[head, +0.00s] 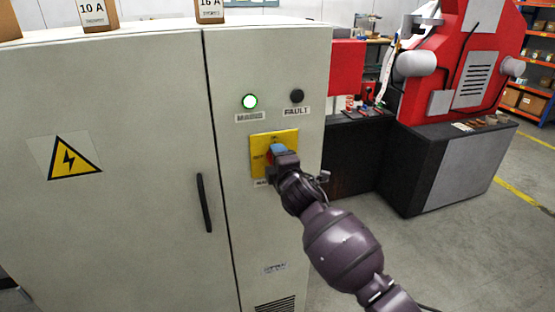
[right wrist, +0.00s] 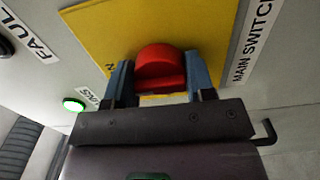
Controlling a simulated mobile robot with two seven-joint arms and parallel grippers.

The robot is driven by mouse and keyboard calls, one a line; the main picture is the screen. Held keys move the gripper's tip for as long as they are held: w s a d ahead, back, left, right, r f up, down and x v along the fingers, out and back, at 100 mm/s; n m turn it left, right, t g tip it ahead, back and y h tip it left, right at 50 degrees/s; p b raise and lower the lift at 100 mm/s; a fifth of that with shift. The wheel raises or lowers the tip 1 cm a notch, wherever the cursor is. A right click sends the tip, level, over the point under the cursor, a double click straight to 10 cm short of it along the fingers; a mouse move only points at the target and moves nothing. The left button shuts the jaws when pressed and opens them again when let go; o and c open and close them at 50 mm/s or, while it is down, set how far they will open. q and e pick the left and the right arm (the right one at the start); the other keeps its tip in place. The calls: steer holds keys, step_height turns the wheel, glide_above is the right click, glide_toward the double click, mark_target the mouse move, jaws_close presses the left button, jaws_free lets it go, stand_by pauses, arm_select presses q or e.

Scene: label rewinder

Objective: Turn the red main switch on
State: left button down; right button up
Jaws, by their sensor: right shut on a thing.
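The red main switch (right wrist: 160,68) is a rounded red knob on a yellow plate (right wrist: 205,30), seen close up in the right wrist view. In the head view the yellow plate (head: 288,137) is on the grey cabinet's narrow right panel, and my gripper hides the knob. My right gripper (right wrist: 160,80) is shut on the red knob, with one blue finger on each side of it. It also shows in the head view (head: 278,150) in front of the plate. The knob's exact angle is hard to read. My left gripper is not in view.
The grey cabinet (head: 120,200) has a black door handle (head: 204,203) left of the switch. Above the plate are a lit green-white lamp (head: 250,101) and a dark fault lamp (head: 297,96). A red machine (head: 440,70) on a dark base stands at right, with open floor in front.

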steer(key=o, duration=0.9)
steer(key=v, duration=1.1)
steer(key=shift+w, duration=0.1)
